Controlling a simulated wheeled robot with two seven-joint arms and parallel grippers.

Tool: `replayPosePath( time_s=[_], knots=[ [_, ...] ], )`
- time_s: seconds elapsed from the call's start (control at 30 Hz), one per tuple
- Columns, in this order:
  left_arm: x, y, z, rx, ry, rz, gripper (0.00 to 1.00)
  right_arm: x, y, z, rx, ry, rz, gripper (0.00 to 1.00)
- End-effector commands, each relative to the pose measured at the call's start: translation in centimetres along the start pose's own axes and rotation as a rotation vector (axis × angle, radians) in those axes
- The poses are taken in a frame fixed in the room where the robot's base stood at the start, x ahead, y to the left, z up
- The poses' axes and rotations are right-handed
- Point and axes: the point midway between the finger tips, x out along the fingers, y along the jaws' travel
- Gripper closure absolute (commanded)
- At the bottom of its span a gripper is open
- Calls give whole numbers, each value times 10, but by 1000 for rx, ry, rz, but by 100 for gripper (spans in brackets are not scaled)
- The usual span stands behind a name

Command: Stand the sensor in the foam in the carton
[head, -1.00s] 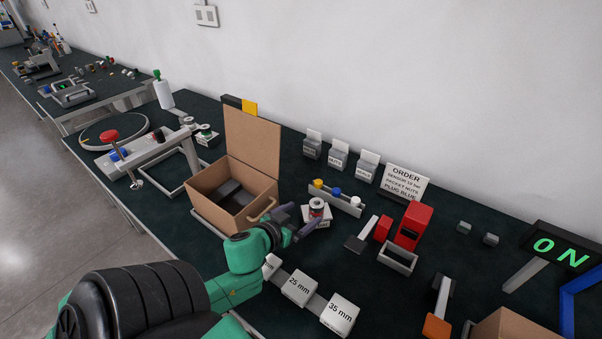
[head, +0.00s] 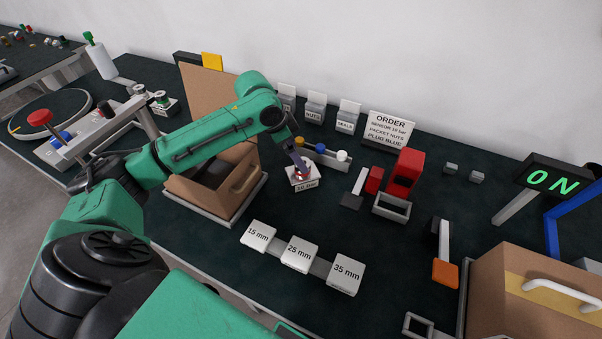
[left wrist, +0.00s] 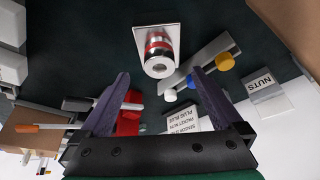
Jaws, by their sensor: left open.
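The sensor (left wrist: 159,54), a silver cylinder with a red band, stands on a small white labelled stand (head: 304,185). In the head view my left gripper (head: 301,168) is right at the sensor and partly hides it. In the left wrist view the gripper (left wrist: 160,74) is open, with the sensor ahead between the fingertip lines; I cannot tell whether they touch it. The open carton (head: 192,194) stands left of the stand, its back flap raised. Dark foam (head: 212,172) shows inside, partly hidden by my left arm. My right gripper is not in view.
A rack with yellow, blue and white plugs (head: 322,153) stands just behind the sensor. Blocks marked 15, 25 and 35 mm (head: 299,254) lie in front. A red device (head: 404,172) and an order sign (head: 389,131) are to the right. A closed box (head: 500,290) stands at front right.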

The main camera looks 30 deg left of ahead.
Motion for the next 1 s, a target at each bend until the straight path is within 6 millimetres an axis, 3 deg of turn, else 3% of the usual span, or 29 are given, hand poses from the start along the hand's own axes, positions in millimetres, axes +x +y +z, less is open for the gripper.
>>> replayPosePath(
  time_s=[0.1, 0.27, 0.43, 0.7, 0.77, 0.97, 1.0],
  knots=[
    [24, 0, -1, -1, 1, 1, 0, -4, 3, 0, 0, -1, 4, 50],
    [44, 1, 0, -2, 1, 0, 0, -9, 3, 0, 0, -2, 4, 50],
    [78, 2, 2, -1, 1, 0, 0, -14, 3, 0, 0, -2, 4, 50],
    [88, 2, 2, 0, 2, -4, 0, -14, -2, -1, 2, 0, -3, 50],
    [88, 2, 2, 0, 2, -4, 19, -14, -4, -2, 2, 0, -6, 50],
    [88, 2, 2, 0, 2, -4, 96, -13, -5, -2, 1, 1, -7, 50],
    [88, 2, 2, -1, 2, -4, 100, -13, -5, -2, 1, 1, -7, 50]
  ],
)
